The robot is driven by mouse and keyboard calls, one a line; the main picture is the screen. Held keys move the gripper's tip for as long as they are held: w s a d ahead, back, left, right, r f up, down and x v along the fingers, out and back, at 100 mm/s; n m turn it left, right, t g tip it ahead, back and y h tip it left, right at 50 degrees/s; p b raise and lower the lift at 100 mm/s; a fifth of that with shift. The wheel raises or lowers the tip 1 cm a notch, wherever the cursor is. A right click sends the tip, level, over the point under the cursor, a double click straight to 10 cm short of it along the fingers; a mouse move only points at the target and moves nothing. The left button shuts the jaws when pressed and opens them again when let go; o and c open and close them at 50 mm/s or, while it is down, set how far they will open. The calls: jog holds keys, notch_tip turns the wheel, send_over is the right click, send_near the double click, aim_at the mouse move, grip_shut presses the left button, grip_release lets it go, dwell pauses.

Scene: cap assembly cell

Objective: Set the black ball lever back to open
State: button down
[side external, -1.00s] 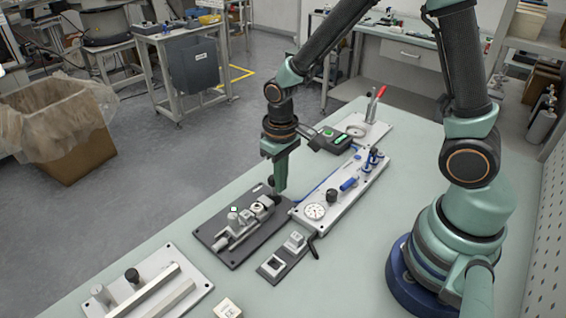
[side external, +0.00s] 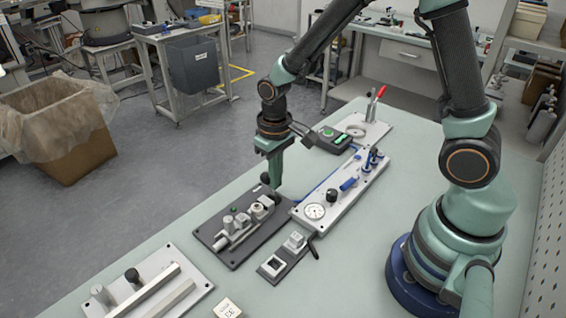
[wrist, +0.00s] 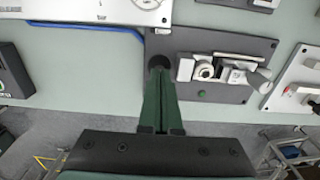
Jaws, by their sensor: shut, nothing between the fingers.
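The black ball (wrist: 159,62) of the lever shows in the wrist view directly beyond the tips of my gripper (wrist: 159,82), at the left end of the dark fixture plate (wrist: 225,48). In the side view the ball (side external: 265,178) is just left of my gripper (side external: 274,188), which points down at the plate's far end. My gripper's green fingers are shut and empty. The ball looks at or against the fingertips; I cannot tell if they touch. The lever's stem is mostly hidden. A silver clamp (side external: 240,222) and a green button (wrist: 201,93) are on the plate.
A white gauge panel (side external: 345,190) with blue valves stands close to the right of the plate. A small dark switch block (side external: 285,256) is in front. A white plate with metal bars (side external: 150,285) lies front left. Bare table lies right of the panel.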

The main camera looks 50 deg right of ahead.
jog(key=shift+s, duration=0.2)
jog(key=shift+s, duration=0.8)
notch_tip(320, 180, up, 7)
dwell(0.4)
jog(key=s+d+r+t, duration=0.2)
jog(key=r, duration=0.4)
jog(key=s+d+r+t, duration=0.2)
jog(key=s+r+t, duration=0.1)
jog(key=r, duration=0.3)
jog(key=shift+s+d+t, duration=0.25)
jog(key=shift+s+t, duration=0.05)
